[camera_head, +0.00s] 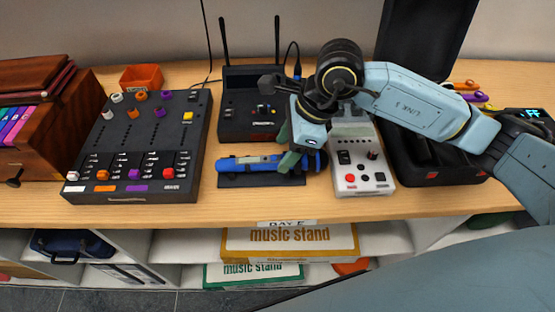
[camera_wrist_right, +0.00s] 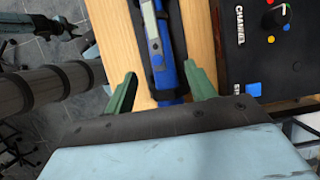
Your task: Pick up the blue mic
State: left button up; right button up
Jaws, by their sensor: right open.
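The blue mic (camera_head: 248,163) lies flat on a dark mat (camera_head: 262,181) near the table's front edge, its long body running left to right. It has a light grey panel with a small display. My right gripper (camera_head: 287,149) is open above the right part of the mic and hides some of it. In the right wrist view, the blue mic (camera_wrist_right: 168,78) lies between the two green fingers (camera_wrist_right: 160,88), with a visible gap on each side. I cannot tell whether the fingers reach down to its height. My left gripper does not show in the head view.
A black receiver with antennas (camera_head: 238,122) stands behind the mic. An open black case (camera_head: 435,165) lies farther right. A shelf below holds music stand boxes (camera_head: 290,240).

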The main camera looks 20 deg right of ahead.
aim_at(277, 156)
jog(key=x, duration=0.4)
jog(key=shift+w+a+f, duration=0.1)
jog(key=shift+w+a, duration=0.05)
jog(key=shift+w, duration=0.05)
grip_shut()
